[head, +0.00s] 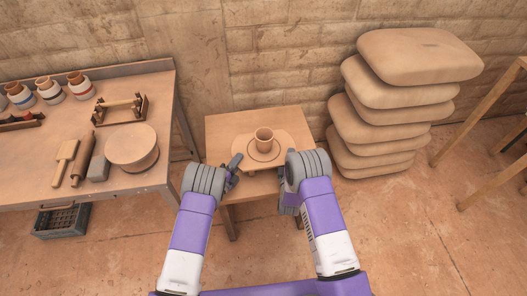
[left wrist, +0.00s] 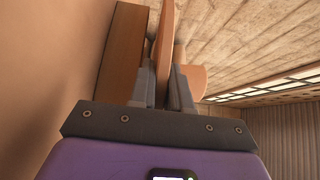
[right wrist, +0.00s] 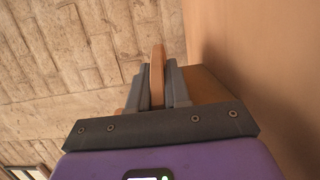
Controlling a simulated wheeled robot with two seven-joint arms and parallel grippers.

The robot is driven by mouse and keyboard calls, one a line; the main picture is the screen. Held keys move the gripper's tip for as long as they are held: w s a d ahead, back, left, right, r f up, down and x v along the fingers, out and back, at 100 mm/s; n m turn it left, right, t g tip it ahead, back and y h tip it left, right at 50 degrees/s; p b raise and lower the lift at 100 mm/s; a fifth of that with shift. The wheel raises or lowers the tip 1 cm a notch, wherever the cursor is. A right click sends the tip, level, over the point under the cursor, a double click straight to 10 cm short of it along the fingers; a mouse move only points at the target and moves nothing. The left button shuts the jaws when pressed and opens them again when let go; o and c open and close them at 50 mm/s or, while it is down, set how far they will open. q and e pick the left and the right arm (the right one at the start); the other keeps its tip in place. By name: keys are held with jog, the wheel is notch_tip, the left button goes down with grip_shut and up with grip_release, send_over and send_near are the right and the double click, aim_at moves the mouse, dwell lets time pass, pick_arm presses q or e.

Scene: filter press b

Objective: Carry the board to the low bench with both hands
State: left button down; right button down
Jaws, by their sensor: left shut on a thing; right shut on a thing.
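The board (head: 246,160) is a flat round-ended wooden piece with a brown clay cup (head: 264,140) standing upright on it. The board is over the top of the low bench (head: 231,121); I cannot tell whether it touches it. My left gripper (head: 234,166) is shut on the board's left side, and the board's edge shows between its fingers in the left wrist view (left wrist: 164,60). My right gripper (head: 288,176) is at the board's right side, mostly hidden by its wrist. In the right wrist view its fingers are shut on the board's edge (right wrist: 157,75).
A worktable (head: 120,184) at the left holds painted jars (head: 50,91), a rolling pin (head: 86,158) and a round clay-coloured block (head: 132,147). A dark crate (head: 62,221) is beneath it. Stacked sacks (head: 390,110) stand right of the bench, near a wooden frame (head: 480,105).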

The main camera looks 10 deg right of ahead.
pick_arm(q)
jog(key=shift+f, duration=0.75)
pick_arm(e)
jog(key=shift+f, duration=0.75)
pick_arm(q)
jog(key=c, duration=1.5)
grip_release()
jog(key=shift+f, duration=0.15)
pick_arm(e)
jog(key=c, duration=1.5)
grip_release()
jog(key=shift+f, duration=0.15)
pick_arm(q)
jog(key=o, duration=0.4)
pick_arm(e)
jog(key=o, duration=0.4)
pick_arm(q)
jog(key=shift+s, duration=0.1)
jog(key=v, duration=1.1)
jog(key=shift+a, duration=0.15)
jog(key=shift+s+a, duration=0.15)
jog(key=shift+s, duration=0.1)
pick_arm(e)
jog(key=shift+s, duration=0.2)
jog(key=v, duration=1.1)
jog(key=shift+s+a, duration=0.15)
jog(key=shift+s, duration=0.15)
